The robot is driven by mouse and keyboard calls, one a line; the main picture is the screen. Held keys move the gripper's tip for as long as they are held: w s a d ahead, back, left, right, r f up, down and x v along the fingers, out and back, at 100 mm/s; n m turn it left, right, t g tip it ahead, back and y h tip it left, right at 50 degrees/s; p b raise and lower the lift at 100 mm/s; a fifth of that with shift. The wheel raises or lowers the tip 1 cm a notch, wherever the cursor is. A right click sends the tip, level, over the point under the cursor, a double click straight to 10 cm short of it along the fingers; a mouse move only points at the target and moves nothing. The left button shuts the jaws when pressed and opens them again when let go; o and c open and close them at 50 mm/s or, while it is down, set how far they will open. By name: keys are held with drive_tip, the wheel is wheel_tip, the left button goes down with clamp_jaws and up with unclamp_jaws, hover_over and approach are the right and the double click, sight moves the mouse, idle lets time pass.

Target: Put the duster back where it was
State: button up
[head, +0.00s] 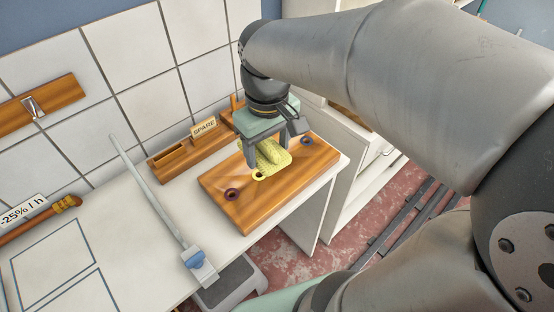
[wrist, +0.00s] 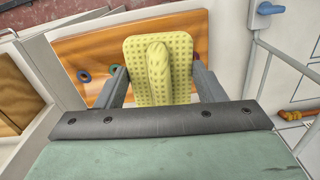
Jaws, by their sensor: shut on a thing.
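The duster (head: 270,158) is a yellow patterned pad with a raised ridge along its middle; it also shows in the wrist view (wrist: 158,72). My gripper (head: 274,146) points down and is shut on the duster, with one finger on each side of it in the wrist view (wrist: 163,88). Part of the duster is hidden behind my fingers in the head view.
A wooden holder with a SPARE label (head: 204,128) stands behind the board, near the tiled wall. Outlined rectangles (head: 55,245) mark the white top at the left. The white top ends right of the board.

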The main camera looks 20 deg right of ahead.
sight(274, 169)
drive_tip(key=shift+n, duration=0.4)
drive_tip(key=s+f, duration=0.1)
drive_tip(key=s, duration=0.1)
drive_tip(key=s+f, duration=0.1)
drive_tip(key=s, duration=0.1)
drive_tip(key=shift+s+a+f, duration=0.1)
drive_tip(key=shift+f, duration=0.35)
drive_tip(key=w+d+f, duration=0.1)
drive_tip(key=w+f, duration=0.1)
drive_tip(key=w, duration=0.2)
drive_tip(key=w+d+f+p, duration=0.1)
drive_tip(key=w+f, duration=0.2)
drive_tip(key=w, duration=0.1)
drive_tip(key=w+d+f+p, duration=0.1)
drive_tip(key=w+d+f, duration=0.1)
drive_tip(key=w+f, duration=0.1)
drive_tip(key=shift+w+f, duration=0.25)
drive_tip(key=shift+w, duration=0.15)
drive_tip(key=shift+w+d+f, duration=0.2)
drive_tip(key=shift+w+f, duration=0.2)
drive_tip(key=shift+f, duration=0.15)
drive_tip(key=shift+f+p, duration=0.35)
drive_tip(key=shift+f, duration=1.25)
drive_tip(key=shift+f, duration=0.1)
